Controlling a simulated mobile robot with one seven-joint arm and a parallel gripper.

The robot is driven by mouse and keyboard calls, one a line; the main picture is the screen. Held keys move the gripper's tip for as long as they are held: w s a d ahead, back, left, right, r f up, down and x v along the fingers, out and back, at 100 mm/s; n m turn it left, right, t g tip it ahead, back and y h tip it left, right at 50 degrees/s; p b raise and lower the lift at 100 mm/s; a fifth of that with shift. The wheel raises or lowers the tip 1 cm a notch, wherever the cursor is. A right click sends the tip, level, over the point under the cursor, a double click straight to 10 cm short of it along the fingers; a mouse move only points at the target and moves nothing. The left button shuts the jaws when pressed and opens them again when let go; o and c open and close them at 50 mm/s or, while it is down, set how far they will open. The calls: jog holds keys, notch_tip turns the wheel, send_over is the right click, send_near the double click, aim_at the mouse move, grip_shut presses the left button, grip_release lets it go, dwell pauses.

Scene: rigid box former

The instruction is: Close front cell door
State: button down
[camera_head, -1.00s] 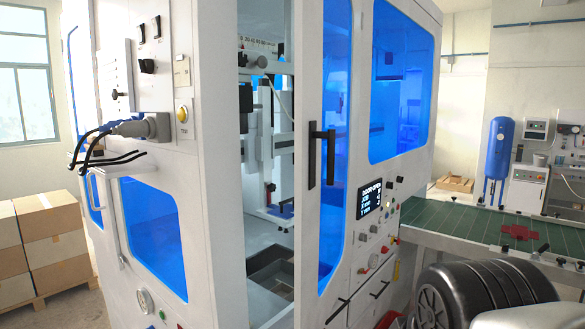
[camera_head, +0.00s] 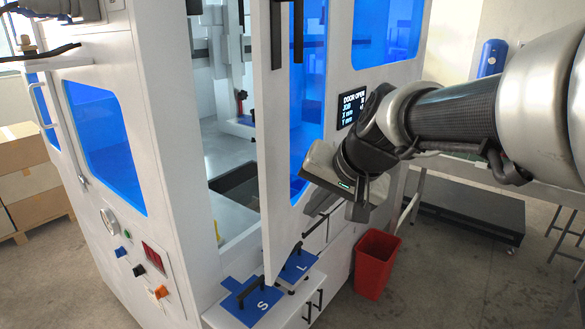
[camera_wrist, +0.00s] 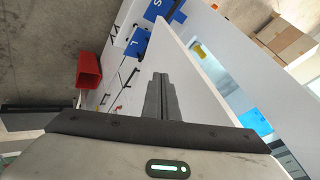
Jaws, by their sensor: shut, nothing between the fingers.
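The front cell door (camera_head: 267,150) is a tall white panel with a blue window and a black bar handle (camera_head: 298,28). In the head view it stands ajar, with an open gap to its left showing the cell interior. In the wrist view the door (camera_wrist: 190,70) is a white panel crossing diagonally beside the fingers. My gripper (camera_head: 338,203) is at the lower right of the door, below the handle. In the wrist view my gripper (camera_wrist: 158,78) has its fingers together and empty. I cannot tell whether it touches the door. The display (camera_head: 351,105) reads DOOR OPEN.
Blue plates marked S (camera_head: 250,302) and L (camera_head: 298,265) with black handles sit on a ledge below the door. A red bin (camera_head: 376,263) stands on the floor to the right. A dark low platform (camera_head: 465,218) lies beyond it. Cardboard boxes (camera_head: 25,185) are stacked at left.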

jog(key=shift+w+a+f+p, duration=0.15)
jog(key=shift+w+a+f, duration=1.2)
jog(key=shift+a+f, duration=0.15)
jog(key=shift+w+a+f+p, duration=0.15)
jog(key=shift+w+a+f, duration=1.15)
jog(key=shift+a+f, duration=0.15)
